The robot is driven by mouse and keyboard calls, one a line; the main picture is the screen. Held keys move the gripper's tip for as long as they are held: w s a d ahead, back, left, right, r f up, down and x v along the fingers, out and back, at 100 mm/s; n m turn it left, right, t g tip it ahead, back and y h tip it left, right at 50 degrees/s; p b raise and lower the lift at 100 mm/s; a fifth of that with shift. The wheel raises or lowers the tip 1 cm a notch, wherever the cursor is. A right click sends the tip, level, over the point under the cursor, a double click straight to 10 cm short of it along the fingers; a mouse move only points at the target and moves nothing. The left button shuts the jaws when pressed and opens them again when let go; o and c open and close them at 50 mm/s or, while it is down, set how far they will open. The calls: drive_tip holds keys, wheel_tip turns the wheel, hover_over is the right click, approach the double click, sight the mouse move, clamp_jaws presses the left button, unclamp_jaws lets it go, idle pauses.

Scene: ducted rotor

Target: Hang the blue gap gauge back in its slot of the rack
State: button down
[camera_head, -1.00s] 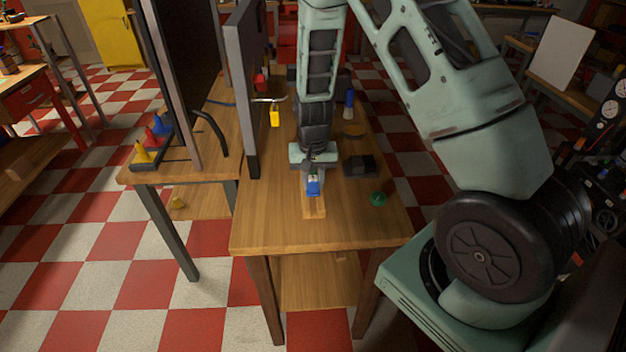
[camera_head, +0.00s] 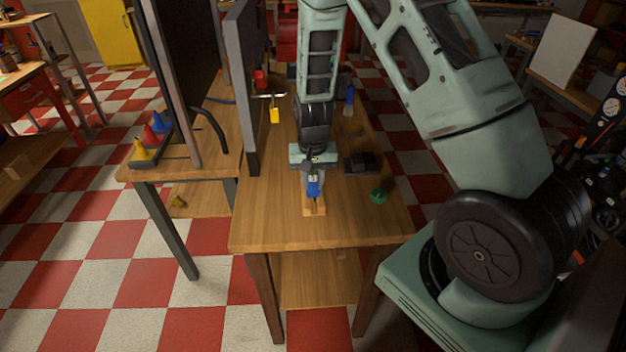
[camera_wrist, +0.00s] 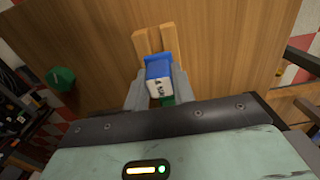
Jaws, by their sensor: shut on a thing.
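My gripper (camera_wrist: 156,90) is shut on the blue gap gauge (camera_wrist: 158,66), a small blue block with a white lettered label. The gauge also shows in the head view (camera_head: 313,187), low over the front of the wooden table. Just beyond it in the wrist view is a pale wooden piece with two prongs and a gap between them (camera_wrist: 169,37); it also shows in the head view (camera_head: 314,210). Whether the gauge touches this piece, and whether the piece is part of the rack, I cannot tell. The gauge's lower end is hidden.
A yellow tag (camera_head: 275,116) hangs from a rod beside an upright grey panel (camera_head: 246,90). A green knob-like object (camera_head: 378,196) and a dark block (camera_head: 360,163) lie right of my gripper. A blue object (camera_head: 349,97) stands behind. The table's front (camera_head: 275,236) is clear.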

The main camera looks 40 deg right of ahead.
drive_tip(key=shift+f+b, duration=0.5)
drive_tip(key=shift+f, duration=0.25)
idle(0.8)
drive_tip(key=c, duration=1.1)
unclamp_jaws()
wheel_tip(320, 180, up, 17)
drive_tip(key=b, duration=0.1)
drive_tip(key=shift+r+b, duration=0.2)
drive_tip(key=shift+b, duration=0.15)
drive_tip(key=s+a+r+n+y, duration=0.1)
drive_tip(key=s+a+n, duration=0.25)
drive_tip(key=a, duration=0.45)
drive_tip(key=s+a+r+n, duration=0.1)
drive_tip(key=s+a+n, duration=0.3)
drive_tip(key=a, duration=0.5)
drive_tip(key=s+a+n, duration=0.3)
drive_tip(key=s, duration=0.5)
drive_tip(key=s+a+n, duration=0.4)
drive_tip(key=s, duration=0.4)
drive_tip(key=shift+s+a+r, duration=0.15)
drive_tip(key=shift+s+a, duration=0.1)
drive_tip(key=shift+s, duration=0.05)
